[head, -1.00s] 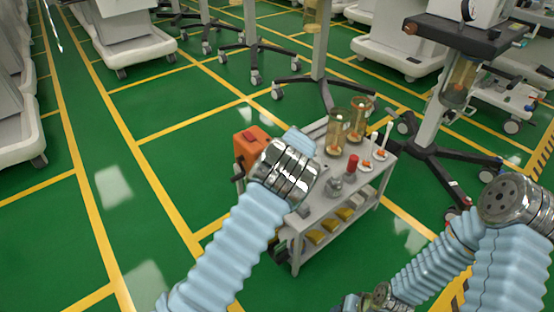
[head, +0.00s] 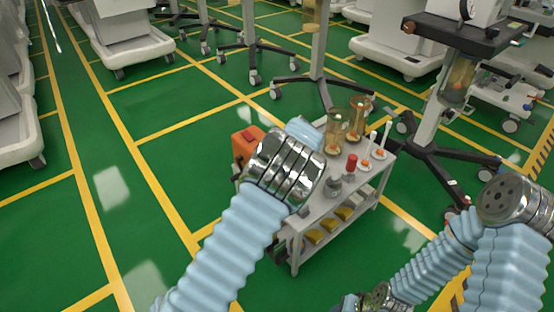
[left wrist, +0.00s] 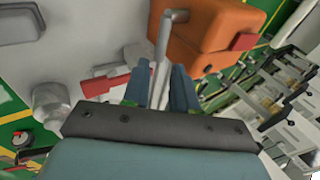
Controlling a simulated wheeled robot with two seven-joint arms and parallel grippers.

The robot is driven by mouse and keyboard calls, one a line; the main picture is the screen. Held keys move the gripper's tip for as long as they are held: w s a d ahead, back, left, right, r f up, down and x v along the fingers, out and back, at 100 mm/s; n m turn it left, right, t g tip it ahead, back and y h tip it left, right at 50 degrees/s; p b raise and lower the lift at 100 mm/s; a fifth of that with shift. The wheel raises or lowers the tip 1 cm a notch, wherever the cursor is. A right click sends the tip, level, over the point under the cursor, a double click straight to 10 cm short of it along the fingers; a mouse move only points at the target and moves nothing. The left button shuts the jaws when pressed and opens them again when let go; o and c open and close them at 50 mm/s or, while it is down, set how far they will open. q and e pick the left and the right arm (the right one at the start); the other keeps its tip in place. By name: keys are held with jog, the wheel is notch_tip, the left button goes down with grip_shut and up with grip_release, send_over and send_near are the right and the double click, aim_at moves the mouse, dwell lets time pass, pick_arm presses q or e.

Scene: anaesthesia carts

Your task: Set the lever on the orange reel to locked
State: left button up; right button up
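The orange reel (head: 243,145) is at the left end of the grey cart, partly hidden behind my left wrist in the head view. In the left wrist view the orange reel (left wrist: 205,35) is at the upper middle, with a red block on its right side. A grey metal lever (left wrist: 163,45) with a rounded top stands beside its left face and runs down between my fingers. My left gripper (left wrist: 158,85) is open, one finger on each side of the lever; I cannot tell whether they touch it.
The cart top (head: 318,203) holds two amber glass jars (head: 338,132), a red-capped item (head: 351,163) and white-handled pieces on small dishes. Yellow items lie on its lower shelf. A wheeled stand (head: 432,125) is close on the right. Green floor is free on the left.

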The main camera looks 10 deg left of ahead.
pick_arm(q)
jog(key=v, duration=0.7)
jog(key=shift+s, duration=0.2)
jog(key=shift+d+r, duration=0.1)
jog(key=s+a+f+n+g+h, duration=0.2)
jog(key=s+f, duration=0.4)
jog(key=f, duration=0.5)
jog(key=s+a+f+n+g+h, duration=0.1)
jog(key=s+a+f, duration=0.2)
jog(key=s+f, duration=0.6)
jog(key=s+d+f+n+h, duration=0.2)
jog(key=s+d+f+n, duration=0.1)
jog(key=s, duration=0.6)
jog(key=s+d+f+n+g+h, duration=0.1)
jog(key=s+d+f+n+h, duration=0.2)
jog(key=s, duration=0.7)
jog(key=shift+s+d+f+n+g, duration=0.25)
jog(key=shift+d+f+n+g, duration=0.05)
jog(key=shift+d+f+n, duration=0.2)
jog(key=shift+a, duration=0.1)
